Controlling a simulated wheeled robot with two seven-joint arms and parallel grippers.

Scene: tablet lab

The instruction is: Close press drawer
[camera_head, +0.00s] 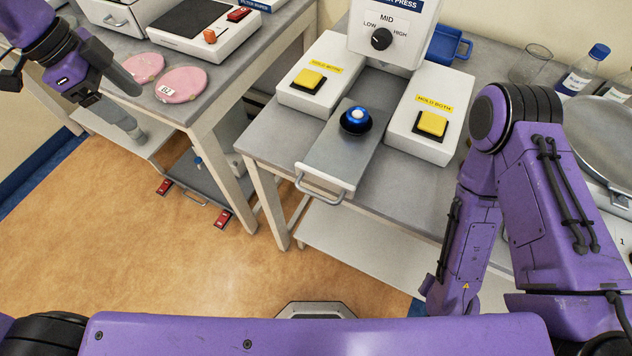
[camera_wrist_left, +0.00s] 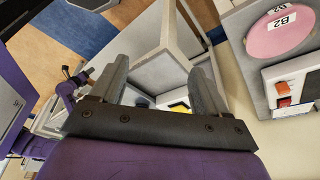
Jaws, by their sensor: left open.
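The press drawer (camera_head: 343,150) is a grey metal slab pulled out toward me from under the press (camera_head: 394,30), in the head view. Its bar handle (camera_head: 322,192) sticks out past the table's front edge. A blue-topped round piece in a black cup (camera_head: 356,119) sits on the drawer. My left gripper (camera_head: 132,110) is at the upper left, by the other table's edge and well apart from the drawer. In the left wrist view its two fingers (camera_wrist_left: 158,85) stand apart with nothing between them. My right arm comes in at the right; its gripper is not visible.
White boxes with yellow buttons stand left (camera_head: 310,80) and right (camera_head: 432,122) of the drawer. Pink discs (camera_head: 182,84) lie on the left table near my left gripper. Bottles (camera_head: 583,72) and a blue tray (camera_head: 446,45) stand at the back right. The floor before the drawer is clear.

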